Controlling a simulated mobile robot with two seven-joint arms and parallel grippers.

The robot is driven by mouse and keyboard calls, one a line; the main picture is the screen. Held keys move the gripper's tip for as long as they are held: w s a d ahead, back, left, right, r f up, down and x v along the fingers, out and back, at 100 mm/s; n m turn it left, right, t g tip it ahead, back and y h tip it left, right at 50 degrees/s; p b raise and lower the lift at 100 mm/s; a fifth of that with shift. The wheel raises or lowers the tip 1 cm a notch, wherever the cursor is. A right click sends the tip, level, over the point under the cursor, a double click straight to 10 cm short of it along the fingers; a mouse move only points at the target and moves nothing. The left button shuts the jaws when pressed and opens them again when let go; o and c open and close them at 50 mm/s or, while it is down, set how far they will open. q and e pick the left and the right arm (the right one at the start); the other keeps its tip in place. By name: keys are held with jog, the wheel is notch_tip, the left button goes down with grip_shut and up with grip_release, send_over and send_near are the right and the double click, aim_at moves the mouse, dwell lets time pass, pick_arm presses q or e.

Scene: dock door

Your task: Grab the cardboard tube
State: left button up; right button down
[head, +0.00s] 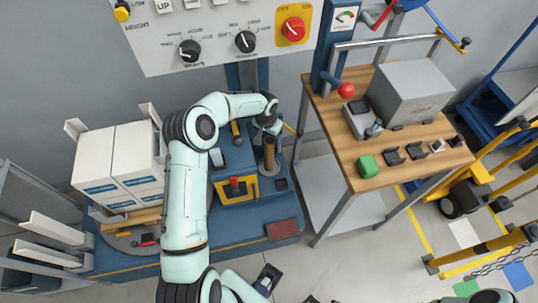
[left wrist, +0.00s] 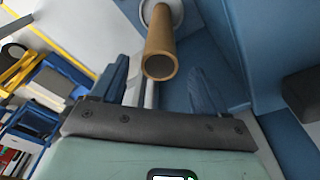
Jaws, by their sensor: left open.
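The cardboard tube (head: 269,154) is a brown hollow cylinder standing upright on the blue workbench, in a round light holder. In the left wrist view the tube (left wrist: 160,45) shows its open end toward the camera, in the gap ahead of my fingers. My left gripper (head: 272,128) is just above and behind the tube in the head view. Its two blue fingers are apart in the left wrist view (left wrist: 162,90), with nothing held between them. Whether the tube's end reaches between the fingertips is hard to tell.
A yellow block with a red part (head: 235,189) stands left of the tube. White boxes (head: 118,160) are stacked further left. A wooden-topped table (head: 400,175) with a grey box (head: 411,92) stands right. A control panel (head: 215,30) hangs behind.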

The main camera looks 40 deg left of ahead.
aim_at(269, 155)
pick_arm(q)
notch_tip(269, 155, down, 5)
jog(key=shift+f, duration=0.1)
grip_shut()
dwell(0.3)
